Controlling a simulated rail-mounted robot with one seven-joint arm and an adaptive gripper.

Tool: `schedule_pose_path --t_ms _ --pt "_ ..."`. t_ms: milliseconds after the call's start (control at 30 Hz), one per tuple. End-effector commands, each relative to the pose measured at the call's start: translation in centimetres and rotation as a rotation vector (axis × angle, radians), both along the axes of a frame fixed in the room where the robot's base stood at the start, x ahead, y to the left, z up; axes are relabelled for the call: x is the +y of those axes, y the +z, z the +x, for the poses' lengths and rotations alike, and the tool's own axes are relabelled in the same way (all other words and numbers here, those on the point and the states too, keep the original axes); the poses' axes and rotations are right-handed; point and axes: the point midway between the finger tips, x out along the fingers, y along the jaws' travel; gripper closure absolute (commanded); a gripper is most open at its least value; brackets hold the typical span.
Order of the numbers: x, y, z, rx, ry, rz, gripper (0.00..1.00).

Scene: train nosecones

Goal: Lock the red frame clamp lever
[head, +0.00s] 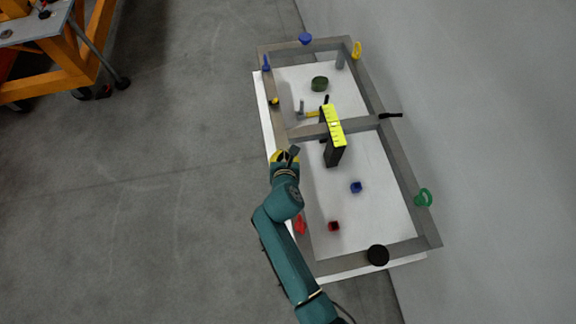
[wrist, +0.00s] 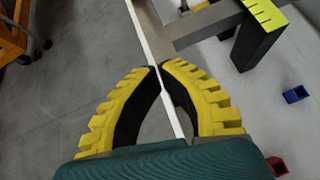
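A red clamp lever (head: 300,224) sits on the left side of the grey rectangular frame (head: 308,215), low in the head view, right beside my arm. My arm partly covers that area, and I cannot tell the lever's exact angle. My gripper (head: 287,153) is over the frame's left side, near the crossbar and well above the red lever in the picture. In the wrist view, the yellow-ridged fingers of my gripper (wrist: 160,67) meet at their tips with nothing held. The red lever does not show in the wrist view.
A black block with a yellow top (head: 333,120) stands by the crossbar (head: 360,124). A blue block (head: 356,187) and a red block (head: 333,226) lie on the white panel. Blue, yellow, green (head: 424,198) and black (head: 378,255) parts line the frame.

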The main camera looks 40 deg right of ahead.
Motion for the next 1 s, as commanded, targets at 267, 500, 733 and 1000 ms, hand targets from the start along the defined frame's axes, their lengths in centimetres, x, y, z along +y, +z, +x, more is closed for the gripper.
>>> schedule_pose_path --t_ms 267,500,733,1000 --pt "-1.6 -0.1 3.0 0.000 -0.001 -0.001 1.00" --pt "-2.5 -0.7 4.9 0.000 0.000 -0.002 1.00" --pt "-3.0 -1.1 5.8 0.000 -0.001 0.000 1.00" --pt "-3.2 -1.2 6.2 -0.001 0.000 -0.001 1.00"
